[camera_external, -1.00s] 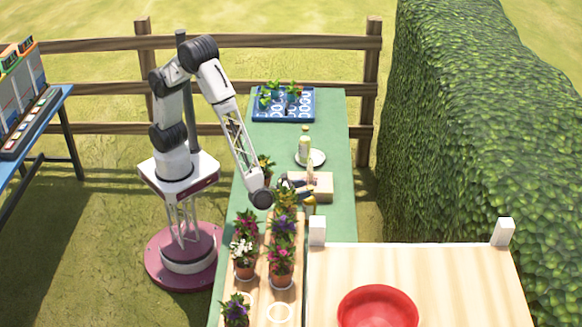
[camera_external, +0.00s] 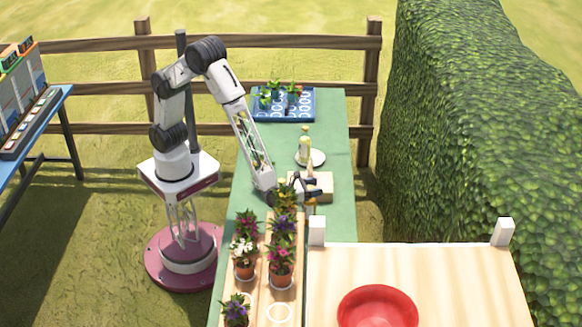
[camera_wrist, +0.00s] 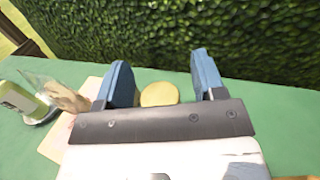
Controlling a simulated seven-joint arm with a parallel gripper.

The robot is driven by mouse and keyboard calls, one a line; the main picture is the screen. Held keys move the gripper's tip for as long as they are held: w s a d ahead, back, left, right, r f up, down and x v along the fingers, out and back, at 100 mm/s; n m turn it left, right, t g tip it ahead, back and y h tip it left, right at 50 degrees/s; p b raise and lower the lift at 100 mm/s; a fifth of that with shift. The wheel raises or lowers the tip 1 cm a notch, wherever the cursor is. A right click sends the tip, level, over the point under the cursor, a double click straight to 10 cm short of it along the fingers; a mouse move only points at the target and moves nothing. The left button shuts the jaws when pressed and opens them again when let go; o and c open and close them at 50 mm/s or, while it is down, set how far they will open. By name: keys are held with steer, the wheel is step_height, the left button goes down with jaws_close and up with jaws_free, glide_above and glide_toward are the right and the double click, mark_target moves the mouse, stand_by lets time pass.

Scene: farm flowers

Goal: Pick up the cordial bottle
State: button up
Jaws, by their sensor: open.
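In the wrist view a bottle with a green label (camera_wrist: 22,102) shows at the far left, outside my fingers. My gripper (camera_external: 310,188) is low over the table, nearer the camera than that bottle and beside a light wooden board. Its two blue fingers (camera_wrist: 162,77) are apart. A round yellow top (camera_wrist: 160,95) shows between them, with a gap on each side. The body under it is hidden from the wrist camera.
The wooden board (camera_external: 325,180) carries a tan wrapped-looking item (camera_wrist: 62,96). Potted flowers (camera_external: 281,262) stand nearer the camera. A blue tray (camera_external: 262,113) with plants is at the table's far end. A hedge (camera_external: 480,150) rises right of the table.

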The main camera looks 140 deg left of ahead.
stand_by(0.3)
jaws_close()
stand_by(0.4)
